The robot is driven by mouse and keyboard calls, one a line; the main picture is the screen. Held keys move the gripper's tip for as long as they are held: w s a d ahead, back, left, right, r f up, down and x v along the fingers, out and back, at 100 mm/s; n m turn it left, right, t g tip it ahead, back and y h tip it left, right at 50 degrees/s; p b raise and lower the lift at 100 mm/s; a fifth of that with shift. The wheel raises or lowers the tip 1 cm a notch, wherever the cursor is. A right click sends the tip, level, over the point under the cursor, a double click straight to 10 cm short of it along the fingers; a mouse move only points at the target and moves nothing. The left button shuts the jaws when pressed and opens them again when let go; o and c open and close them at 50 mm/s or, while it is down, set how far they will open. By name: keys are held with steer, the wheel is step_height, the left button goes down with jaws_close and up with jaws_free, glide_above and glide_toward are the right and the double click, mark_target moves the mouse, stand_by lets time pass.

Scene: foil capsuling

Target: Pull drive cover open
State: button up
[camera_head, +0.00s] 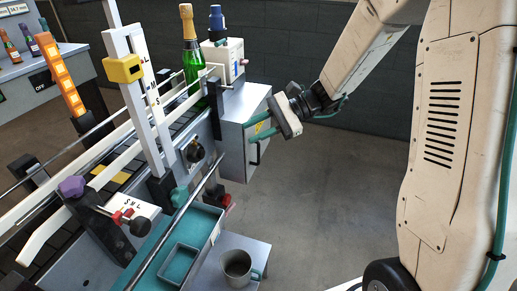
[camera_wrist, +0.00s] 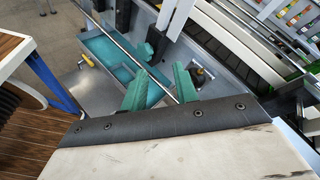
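The drive cover (camera_head: 263,154) looks to be the grey metal door on the side of the box below the bottle. It carries a yellow label and a dark upright handle (camera_head: 256,153), and it appears shut. My gripper (camera_head: 252,131) is in front of the cover's upper part, with its two green fingers pointing left towards it. The fingers are spread with nothing seen between them; whether they touch the cover cannot be told. In the wrist view my gripper (camera_wrist: 160,82) also shows its fingers apart. The handle cannot be made out there.
A green bottle (camera_head: 190,57) stands on the conveyor above the box. A grey mug (camera_head: 238,267) sits on a low ledge beside a teal tray (camera_head: 180,263). A long metal rod (camera_head: 180,213) slants past the tray. The floor right of the machine is clear.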

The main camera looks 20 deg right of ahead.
steer(key=w+d+f+m+t+y, duration=0.2)
steer(key=w+d+f+m+t, duration=0.2)
steer(key=w+f+m+t, duration=0.45)
steer(key=m+t+h, duration=0.4)
steer(key=m+t, duration=0.1)
steer(key=m, duration=0.2)
glide_above(259, 162)
steer(key=shift+g, duration=0.25)
steer(key=f, duration=1.6)
steer(key=shift+w+f, duration=0.2)
steer(key=shift+w, duration=0.2)
jaws_close()
